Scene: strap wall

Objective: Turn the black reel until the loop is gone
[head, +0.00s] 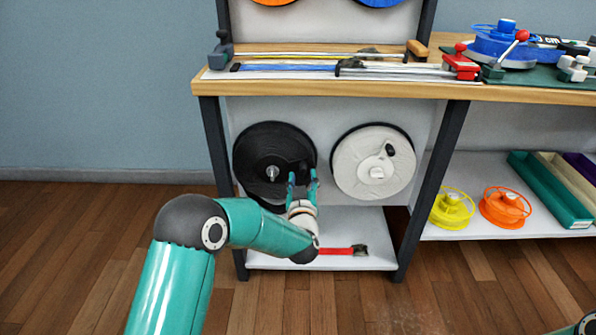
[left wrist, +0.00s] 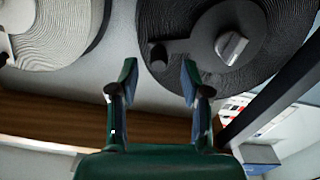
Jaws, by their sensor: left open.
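The black reel (head: 258,148) hangs on the panel below the bench top, left of the white reel (head: 372,160). In the left wrist view the black reel (left wrist: 275,25) is at upper right, with a metal hub (left wrist: 231,47) and a dark crank knob (left wrist: 158,55). My left gripper (head: 302,178) is open at the black reel's lower right side. In the left wrist view its fingertips (left wrist: 159,72) stand apart on either side of the knob, with no visible contact. My right gripper is out of view.
A wooden bench top (head: 330,87) with strapping tools is above the reels. A low white shelf below holds a red tool (head: 345,250). Dark frame legs (head: 437,180) stand at both sides. Yellow (head: 452,208) and orange (head: 505,207) spools are at right.

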